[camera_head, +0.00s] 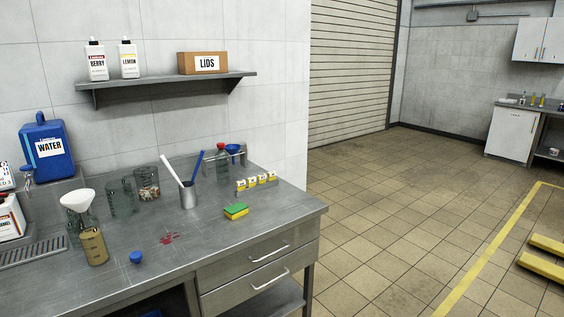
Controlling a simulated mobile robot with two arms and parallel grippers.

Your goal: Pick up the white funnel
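The white funnel (77,200) is at the left of the metal workbench (225,237). Its wide mouth faces up, and it appears to sit in the top of a clear glass vessel (74,228); its lower part is hard to make out. A bottle of brown liquid (94,247) stands just in front of it, to the right. Neither of my grippers is in view.
A blue cap (136,257), a red spill (169,238) and a green-yellow sponge (236,211) lie on the bench. Glass beakers (121,197), a metal cup (188,196) with tools and a blue water container (47,149) stand behind.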

